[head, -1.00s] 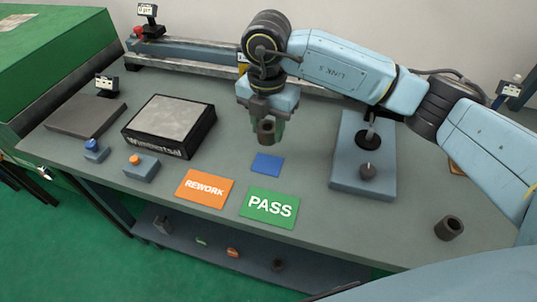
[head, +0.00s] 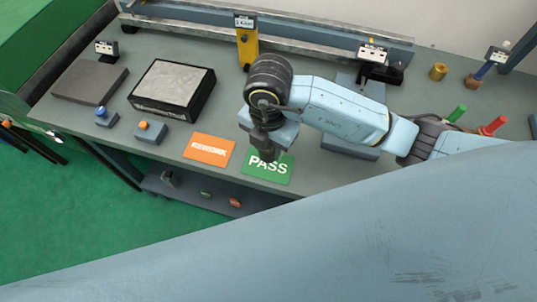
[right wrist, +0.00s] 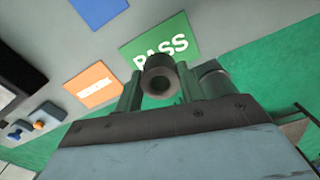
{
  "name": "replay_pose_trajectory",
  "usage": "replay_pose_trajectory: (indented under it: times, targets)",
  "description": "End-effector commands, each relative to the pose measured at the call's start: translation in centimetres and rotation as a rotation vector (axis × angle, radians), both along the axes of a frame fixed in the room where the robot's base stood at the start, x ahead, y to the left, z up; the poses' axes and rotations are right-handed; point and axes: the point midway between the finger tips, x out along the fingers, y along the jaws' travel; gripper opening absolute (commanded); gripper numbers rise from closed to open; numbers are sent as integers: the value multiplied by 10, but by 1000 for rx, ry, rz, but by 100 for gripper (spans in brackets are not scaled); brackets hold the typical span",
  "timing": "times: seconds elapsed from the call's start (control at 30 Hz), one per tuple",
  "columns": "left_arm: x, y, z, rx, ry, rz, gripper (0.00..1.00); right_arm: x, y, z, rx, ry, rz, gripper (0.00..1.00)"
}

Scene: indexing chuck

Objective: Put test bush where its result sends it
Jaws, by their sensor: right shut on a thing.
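The test bush (right wrist: 159,80) is a dark hollow cylinder, seen end-on in the right wrist view. My right gripper (right wrist: 160,90) is shut on it, with a finger on each side. In the head view the right gripper (head: 266,150) points down over the green PASS card (head: 275,174) and covers part of it. I cannot tell how high the bush is above the card. The orange REWORK card (head: 208,149) lies just left of it; its lettering is blurred now. My left gripper is not in view.
A blue card (right wrist: 98,10) lies behind the PASS card. A black-sided block with a pale top (head: 173,85), a dark plate (head: 89,82) and two button boxes (head: 150,132) stand to the left. A yellow post (head: 246,48) stands at the back. My pale arm link hides the right front.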

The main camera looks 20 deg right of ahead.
Motion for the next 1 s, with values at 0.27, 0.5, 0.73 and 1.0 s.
replay_pose_trajectory:
  times: [0.27,0.5,0.73,1.0]
  targets:
    - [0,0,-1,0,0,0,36,0,0,-26,0,1,1,6]
    - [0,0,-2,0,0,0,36,0,0,-50,1,-1,2,6]
    - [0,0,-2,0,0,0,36,1,0,-50,1,-2,2,6]
    - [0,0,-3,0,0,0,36,0,0,-52,1,-1,2,60]
